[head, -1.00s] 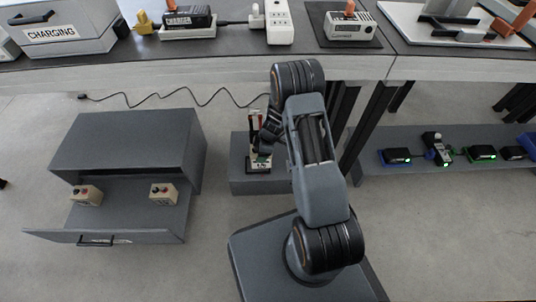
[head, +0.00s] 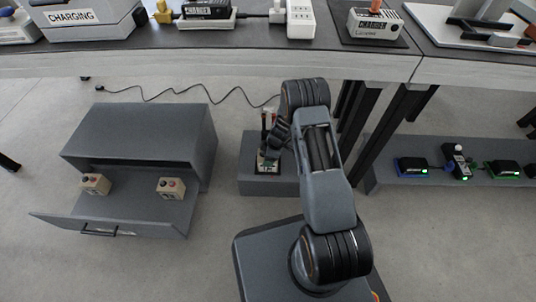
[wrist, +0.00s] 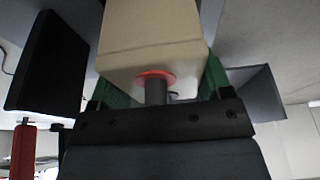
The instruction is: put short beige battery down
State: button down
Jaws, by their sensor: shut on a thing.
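The short beige battery (wrist: 150,30) fills the top middle of the wrist view, with a red ring and a grey terminal on the face toward me. My gripper (wrist: 160,82) is shut on it, with green finger pads at both sides. A small beige patch shows at the gripper there; I cannot tell whether the battery touches the block.
An open grey drawer (head: 125,218) at left holds two beige batteries, one at its left (head: 95,184) and one at its right (head: 171,188). A workbench (head: 200,64) with chargers runs along the back. A low shelf (head: 400,182) with several devices stands at right.

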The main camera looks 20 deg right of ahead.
jog(key=shift+w, duration=0.1)
jog(key=shift+c, duration=0.2)
grip_release()
jog(key=shift+r, duration=0.35)
jog(key=shift+p+v, duration=1.4)
jog(key=shift+v, duration=2.15)
